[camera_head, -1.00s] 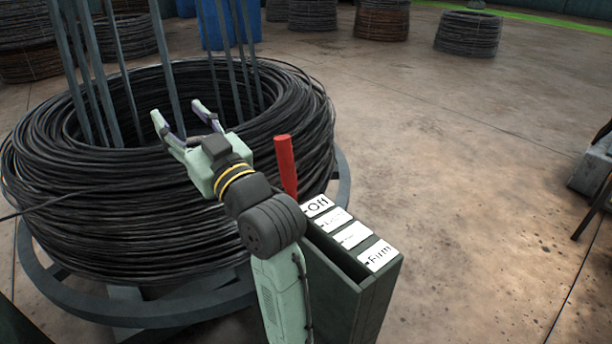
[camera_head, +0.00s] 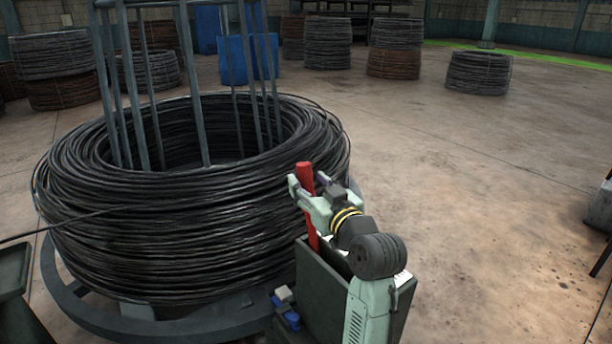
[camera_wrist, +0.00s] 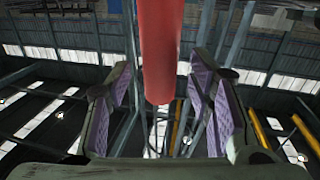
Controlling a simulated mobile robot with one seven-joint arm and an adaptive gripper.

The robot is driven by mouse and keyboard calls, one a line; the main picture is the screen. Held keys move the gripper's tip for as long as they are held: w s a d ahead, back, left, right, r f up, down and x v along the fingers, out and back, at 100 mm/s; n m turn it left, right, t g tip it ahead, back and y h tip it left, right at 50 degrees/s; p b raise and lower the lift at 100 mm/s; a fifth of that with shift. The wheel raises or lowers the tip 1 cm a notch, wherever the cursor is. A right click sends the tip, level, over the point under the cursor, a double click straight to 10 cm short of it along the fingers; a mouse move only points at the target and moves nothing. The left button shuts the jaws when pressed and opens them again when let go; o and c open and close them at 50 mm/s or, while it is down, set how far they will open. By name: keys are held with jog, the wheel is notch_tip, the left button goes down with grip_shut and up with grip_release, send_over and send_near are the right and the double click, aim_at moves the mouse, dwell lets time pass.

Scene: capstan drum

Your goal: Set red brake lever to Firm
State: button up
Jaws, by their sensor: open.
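The red brake lever (camera_head: 304,174) stands up, slightly tilted, from the far left end of the dark green lever box (camera_head: 318,292). My gripper (camera_head: 308,183) is open at the lever's upper part, with one finger on each side of it in the picture. In the wrist view the red lever (camera_wrist: 161,50) comes down from the top between the two purple-padded fingers of my gripper (camera_wrist: 160,100). Gaps show on both sides, so the fingers seem not to touch it. My arm hides most of the box's top and its labels; only a white sliver (camera_head: 403,277) shows.
A large black wire coil (camera_head: 180,240) on a round drum base fills the left, close beside the lever. Blue and white parts (camera_head: 286,305) sit left of the box. Open concrete floor (camera_head: 480,210) lies to the right. More coils (camera_head: 478,72) stand at the back.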

jog(key=shift+x, duration=1.25)
jog(key=shift+c, duration=0.4)
grip_shut()
